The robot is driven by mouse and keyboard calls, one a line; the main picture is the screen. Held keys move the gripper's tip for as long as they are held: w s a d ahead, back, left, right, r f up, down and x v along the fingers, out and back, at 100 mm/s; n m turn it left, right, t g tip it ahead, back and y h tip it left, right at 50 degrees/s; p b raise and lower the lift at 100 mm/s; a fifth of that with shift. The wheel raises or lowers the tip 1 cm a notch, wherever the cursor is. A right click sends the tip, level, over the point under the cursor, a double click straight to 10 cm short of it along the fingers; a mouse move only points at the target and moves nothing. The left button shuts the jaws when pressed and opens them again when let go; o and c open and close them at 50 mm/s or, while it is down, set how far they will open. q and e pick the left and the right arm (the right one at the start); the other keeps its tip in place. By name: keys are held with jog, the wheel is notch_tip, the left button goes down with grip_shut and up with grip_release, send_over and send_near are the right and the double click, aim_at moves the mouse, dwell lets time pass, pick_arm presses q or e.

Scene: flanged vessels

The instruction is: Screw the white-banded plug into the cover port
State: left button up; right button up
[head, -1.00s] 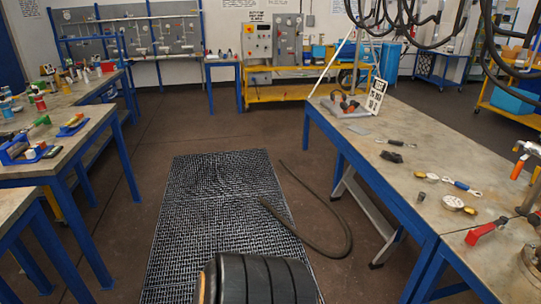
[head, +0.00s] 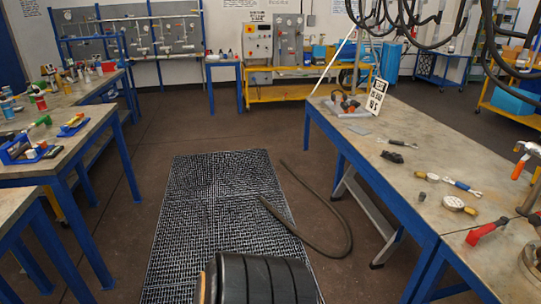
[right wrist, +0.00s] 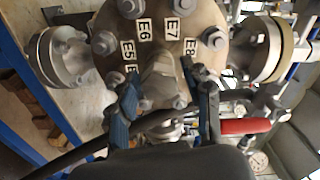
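In the right wrist view a round, tan cover (right wrist: 205,22) has bolts around its rim and labels E5, E6, E7 and E8. A metal fitting (right wrist: 160,75) stands out from its middle. My right gripper (right wrist: 168,112) is in front of the cover, its two fingers apart on either side of the fitting. I cannot tell whether they touch it. I cannot make out a white band or a separate plug in either view. My left gripper is not in view.
Flanged side nozzles (right wrist: 58,57) flank the cover, and a red handle (right wrist: 245,126) is at the right. In the head view, a long bench (head: 400,165) with tools runs along the right. A black hose (head: 335,240) lies on the floor beside a grate (head: 205,215).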

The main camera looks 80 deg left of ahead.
dwell(0.3)
jog(key=shift+s+f, duration=0.1)
jog(key=shift+s, duration=0.15)
jog(key=s, duration=1.1)
jog(key=shift+s+d, duration=0.15)
jog(key=shift+s, duration=0.1)
jog(key=shift+c, duration=0.3)
